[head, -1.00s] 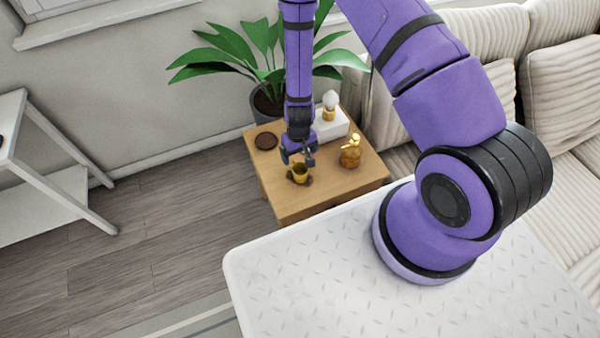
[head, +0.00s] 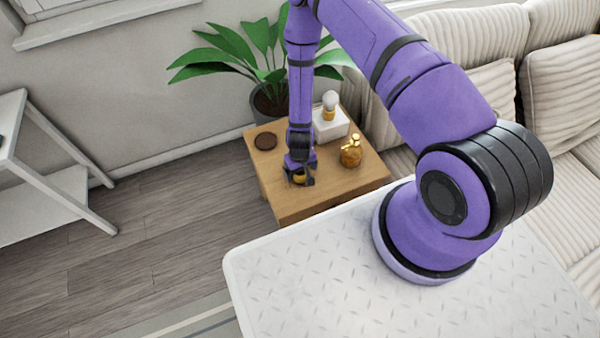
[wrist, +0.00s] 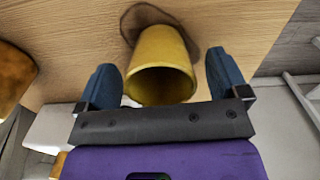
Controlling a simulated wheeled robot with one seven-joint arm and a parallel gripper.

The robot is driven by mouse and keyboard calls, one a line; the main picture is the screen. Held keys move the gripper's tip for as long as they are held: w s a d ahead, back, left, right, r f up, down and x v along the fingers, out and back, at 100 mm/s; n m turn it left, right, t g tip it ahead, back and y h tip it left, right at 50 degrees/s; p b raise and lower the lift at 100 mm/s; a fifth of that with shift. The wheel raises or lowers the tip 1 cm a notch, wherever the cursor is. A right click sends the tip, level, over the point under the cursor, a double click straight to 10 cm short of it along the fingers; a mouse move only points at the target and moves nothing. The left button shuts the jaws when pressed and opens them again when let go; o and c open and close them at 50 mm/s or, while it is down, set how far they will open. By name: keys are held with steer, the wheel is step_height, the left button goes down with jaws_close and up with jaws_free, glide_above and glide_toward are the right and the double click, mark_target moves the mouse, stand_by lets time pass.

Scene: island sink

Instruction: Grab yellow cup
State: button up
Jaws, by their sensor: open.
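The yellow cup (wrist: 160,65) stands on a dark round coaster (wrist: 135,18) on the small wooden table (head: 335,185). In the wrist view its open mouth faces my camera. My gripper (wrist: 163,85) is open, with one blue finger on each side of the cup and a visible gap to it on both sides. In the head view my gripper (head: 300,180) is low over the table's front part and hides most of the cup, leaving a bit of yellow (head: 299,178) showing.
A sofa (head: 490,90) is at right.

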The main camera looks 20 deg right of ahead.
steer(key=shift+f, duration=0.7)
steer(key=shift+c, duration=0.2)
steer(key=c, duration=1)
steer(key=shift+r, duration=0.15)
